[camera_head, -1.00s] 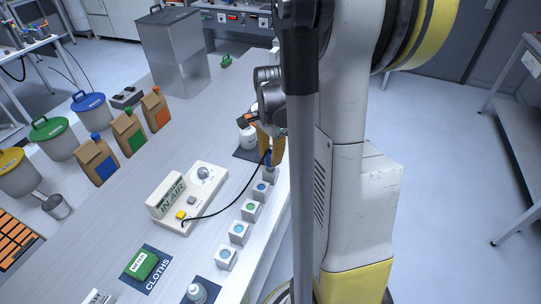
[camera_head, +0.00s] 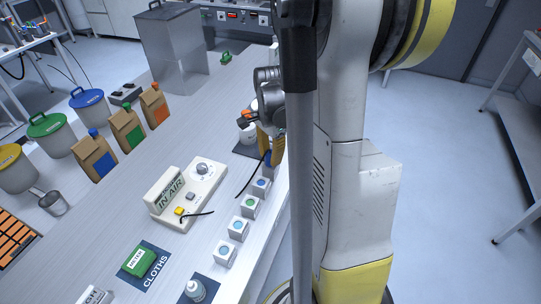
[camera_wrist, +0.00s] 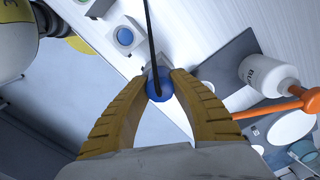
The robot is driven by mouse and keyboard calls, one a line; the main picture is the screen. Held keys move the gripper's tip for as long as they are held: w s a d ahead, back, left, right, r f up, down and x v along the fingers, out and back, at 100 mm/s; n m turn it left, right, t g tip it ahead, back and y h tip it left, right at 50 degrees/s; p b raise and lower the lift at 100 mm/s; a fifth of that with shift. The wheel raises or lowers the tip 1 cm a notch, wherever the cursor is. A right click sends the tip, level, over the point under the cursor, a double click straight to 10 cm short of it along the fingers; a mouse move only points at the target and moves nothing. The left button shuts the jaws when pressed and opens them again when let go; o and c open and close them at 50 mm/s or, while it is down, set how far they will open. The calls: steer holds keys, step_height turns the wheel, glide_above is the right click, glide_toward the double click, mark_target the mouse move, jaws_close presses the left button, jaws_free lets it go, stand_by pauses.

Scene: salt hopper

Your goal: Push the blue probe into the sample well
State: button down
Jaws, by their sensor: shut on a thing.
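My gripper (camera_wrist: 159,84) is shut on the blue probe (camera_wrist: 160,88), whose round blue top sits between the yellow-brown fingertips with a black cable rising from it. In the head view my gripper (camera_head: 271,148) is at the right edge of the bench, partly behind my arm. A white block (camera_wrist: 153,64) shows just past the probe in the wrist view; the probe's tip and any well opening below it are hidden. The row's nearest clear block (camera_head: 262,186) has a blue disc on top. The meter (camera_head: 187,194) reads "IN AIR".
More white blocks with coloured discs (camera_head: 239,227) line the bench edge. Paper bags (camera_head: 127,128) and lidded tubs (camera_head: 50,135) stand left. Open floor is on the right.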

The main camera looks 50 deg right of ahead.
steer(key=shift+f, duration=0.3)
steer(key=c, duration=0.6)
jaws_free()
steer(key=shift+r, duration=0.15)
steer(key=shift+r+p, duration=2.1)
steer(key=shift+r, duration=0.8)
step_height(320, 180, up, 12)
